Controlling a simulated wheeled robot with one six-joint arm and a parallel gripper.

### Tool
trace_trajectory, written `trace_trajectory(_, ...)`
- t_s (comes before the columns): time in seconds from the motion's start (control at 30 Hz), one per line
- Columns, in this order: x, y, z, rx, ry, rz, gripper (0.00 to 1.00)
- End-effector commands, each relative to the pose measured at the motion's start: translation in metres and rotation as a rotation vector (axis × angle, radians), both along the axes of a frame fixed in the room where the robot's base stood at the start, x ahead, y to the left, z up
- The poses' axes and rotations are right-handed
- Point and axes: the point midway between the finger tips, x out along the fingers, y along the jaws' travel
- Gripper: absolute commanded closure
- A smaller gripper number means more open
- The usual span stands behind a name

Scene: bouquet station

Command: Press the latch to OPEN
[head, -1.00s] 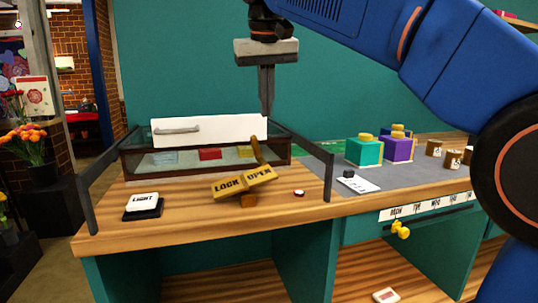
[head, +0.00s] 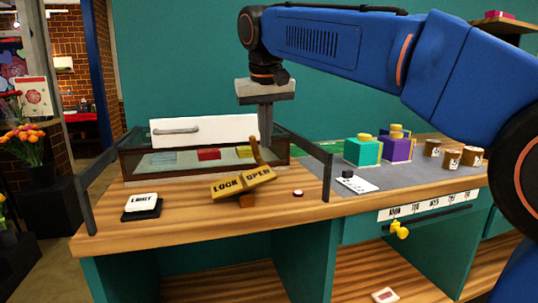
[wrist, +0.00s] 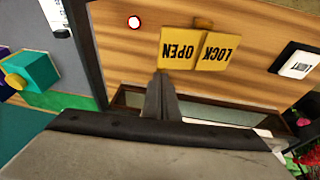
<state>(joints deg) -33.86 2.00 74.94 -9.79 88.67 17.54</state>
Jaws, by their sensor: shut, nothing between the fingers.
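The latch (head: 243,185) is a yellow rocker plate marked LOCK and OPEN on the wooden bench top. It tilts, with the LOCK end lower and the OPEN end raised; an upright lever (head: 255,151) rises behind its OPEN side. My gripper (head: 266,142) is shut and empty, pointing down above and just behind the OPEN end. In the wrist view the latch (wrist: 180,48) shows upside down, and my fingertips (wrist: 161,74) appear at the edge of its OPEN half. I cannot tell whether they touch it.
A glass-fronted box (head: 135,162) with a white handled panel (head: 205,131) stands behind the latch. Dark posts (head: 327,175) flank the station. A LIGHT switch (head: 142,206) is to the left, a small round button (head: 297,193) to the right. Teal (head: 362,152) and purple (head: 396,149) blocks stand farther right.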

Motion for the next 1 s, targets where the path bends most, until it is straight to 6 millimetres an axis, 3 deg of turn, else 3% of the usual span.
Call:
trace_trajectory(0.2,0.005,-0.005,-0.033,0.000,0.001,0.000,1.00)
trace_trajectory(0.4,0.007,-0.009,-0.049,0.000,0.000,0.000,1.00)
trace_trajectory(1.0,0.008,-0.012,-0.055,0.019,0.005,-0.002,1.00)
